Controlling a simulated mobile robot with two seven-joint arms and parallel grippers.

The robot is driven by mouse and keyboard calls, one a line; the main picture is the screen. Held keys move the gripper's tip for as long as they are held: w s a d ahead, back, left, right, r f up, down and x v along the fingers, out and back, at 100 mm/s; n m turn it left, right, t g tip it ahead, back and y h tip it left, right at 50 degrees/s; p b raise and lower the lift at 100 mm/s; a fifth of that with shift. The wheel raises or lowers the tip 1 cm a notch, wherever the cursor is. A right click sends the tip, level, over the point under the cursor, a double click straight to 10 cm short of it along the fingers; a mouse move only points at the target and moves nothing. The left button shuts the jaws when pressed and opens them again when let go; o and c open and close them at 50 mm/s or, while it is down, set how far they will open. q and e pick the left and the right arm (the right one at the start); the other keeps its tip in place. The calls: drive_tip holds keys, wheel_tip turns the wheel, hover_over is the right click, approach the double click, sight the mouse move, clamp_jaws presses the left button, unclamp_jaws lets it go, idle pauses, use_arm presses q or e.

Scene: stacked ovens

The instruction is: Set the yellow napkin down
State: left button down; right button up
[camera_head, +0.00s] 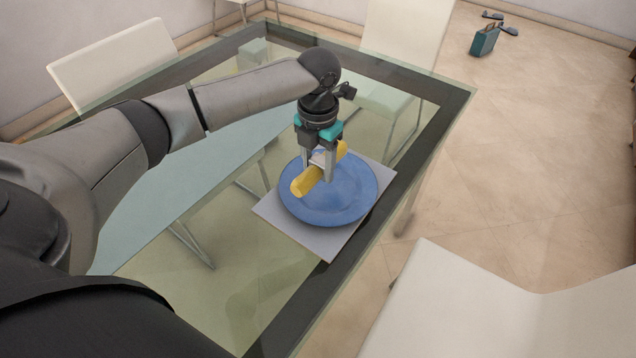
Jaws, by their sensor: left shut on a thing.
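The yellow napkin (305,181) is a rolled piece with a pale band around its middle. My left gripper (318,172) points down and is shut on the napkin at that band. The napkin is over the blue plate (345,203); I cannot tell whether it touches the plate. The plate sits on a grey square placemat (290,226) near the right edge of the glass table. My right gripper is not in view.
The glass table (250,240) has a dark frame and is clear to the left of the placemat. White chairs stand around it, one close at the lower right (450,310). A teal case (485,38) lies on the far floor.

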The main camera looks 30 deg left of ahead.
use_arm(q)
wheel_tip(320, 180, down, 5)
drive_tip(key=shift+r+b, duration=0.2)
drive_tip(key=shift+b, duration=0.45)
drive_tip(key=shift+f, duration=0.85)
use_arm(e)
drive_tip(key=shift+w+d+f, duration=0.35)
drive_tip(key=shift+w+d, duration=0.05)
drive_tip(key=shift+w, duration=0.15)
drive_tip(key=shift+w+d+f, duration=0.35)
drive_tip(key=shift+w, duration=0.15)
use_arm(q)
drive_tip(key=c, duration=0.6)
unclamp_jaws()
drive_tip(key=o, duration=0.3)
drive_tip(key=shift+o, duration=0.2)
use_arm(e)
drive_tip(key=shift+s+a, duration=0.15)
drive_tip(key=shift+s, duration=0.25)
